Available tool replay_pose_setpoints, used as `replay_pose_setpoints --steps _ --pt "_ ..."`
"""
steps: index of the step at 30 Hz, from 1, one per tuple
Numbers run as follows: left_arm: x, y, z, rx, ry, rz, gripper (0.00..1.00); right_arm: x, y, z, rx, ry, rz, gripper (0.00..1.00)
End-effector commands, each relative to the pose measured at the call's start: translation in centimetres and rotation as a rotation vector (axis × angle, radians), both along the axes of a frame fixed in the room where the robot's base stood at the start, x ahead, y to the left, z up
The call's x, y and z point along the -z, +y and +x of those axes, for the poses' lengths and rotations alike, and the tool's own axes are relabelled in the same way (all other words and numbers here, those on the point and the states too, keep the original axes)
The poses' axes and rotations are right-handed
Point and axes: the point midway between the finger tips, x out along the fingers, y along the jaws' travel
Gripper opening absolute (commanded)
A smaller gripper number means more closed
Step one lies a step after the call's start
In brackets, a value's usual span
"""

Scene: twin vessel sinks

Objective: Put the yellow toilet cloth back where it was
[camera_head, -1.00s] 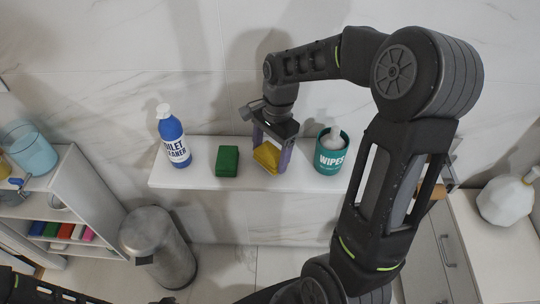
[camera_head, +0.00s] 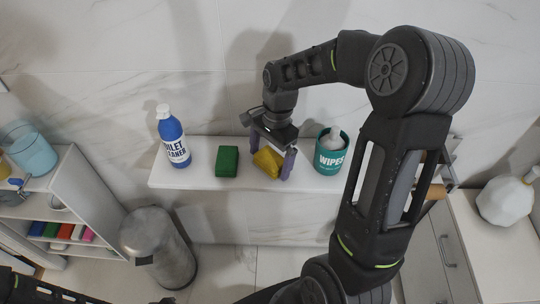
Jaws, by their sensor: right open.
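The yellow cloth (camera_head: 267,161) is a folded block on the white wall shelf (camera_head: 205,184), between the green cloth and the wipes tub. My right gripper (camera_head: 269,168) reaches down over it from above. Its two purple-tipped fingers are open, one on either side of the yellow cloth, with a gap at the right finger. The fingers hide part of the cloth's edges. My left gripper is not in view; only dark parts of my own body show along the bottom edge.
On the shelf stand a blue toilet cleaner bottle (camera_head: 173,139), a green folded cloth (camera_head: 227,161) and a teal wipes tub (camera_head: 331,153), close right of my gripper. A metal bin (camera_head: 160,248) stands below. A white rack (camera_head: 75,205) with folded coloured cloths is at left.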

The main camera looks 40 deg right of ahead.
Motion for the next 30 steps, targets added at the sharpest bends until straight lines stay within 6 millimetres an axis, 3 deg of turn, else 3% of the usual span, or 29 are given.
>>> replay_pose_setpoints --steps 8,22,30 --pt "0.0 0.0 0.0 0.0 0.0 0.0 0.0 -1.8 -0.3 0.2 0.001 -0.005 -0.001 0.97" --pt "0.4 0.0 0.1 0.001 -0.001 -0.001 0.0 -10.6 -1.6 0.3 0.0 -0.003 -0.001 0.97" --pt "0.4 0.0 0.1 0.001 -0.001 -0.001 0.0 -12.2 -1.8 0.3 0.0 0.0 0.0 0.97"
